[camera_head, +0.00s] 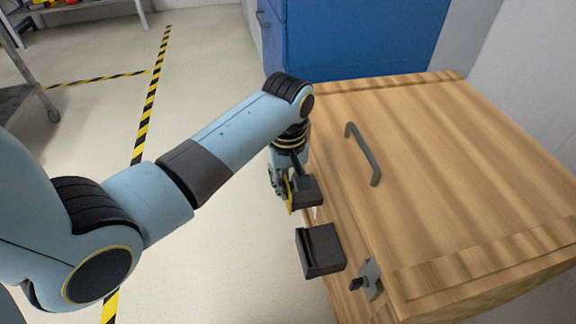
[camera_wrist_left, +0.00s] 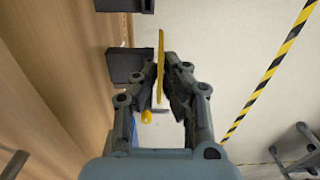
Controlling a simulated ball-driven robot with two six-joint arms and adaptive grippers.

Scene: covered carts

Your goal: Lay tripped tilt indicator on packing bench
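A thin yellow plate, likely the tilt indicator (camera_wrist_left: 160,66), stands edge-on between the fingertips of my left gripper (camera_wrist_left: 162,80) in the wrist view. The fingers appear closed on it. Its face is not readable, so I cannot tell whether it is tripped. In the head view, my left gripper (camera_head: 289,192) hangs beside the near-left side of a wooden crate (camera_head: 440,150), and a yellow edge shows at the fingers. A dark block (camera_head: 320,250) juts from that side, close to the gripper. I cannot identify the packing bench. My right gripper is not in view.
A grey handle (camera_head: 365,155) stands up from the wooden top, and a metal latch (camera_head: 370,279) sits on its side. A blue cabinet (camera_head: 355,38) stands behind. A shelf with coloured items (camera_head: 70,14) is far left. Open floor with striped tape (camera_head: 148,108) lies left.

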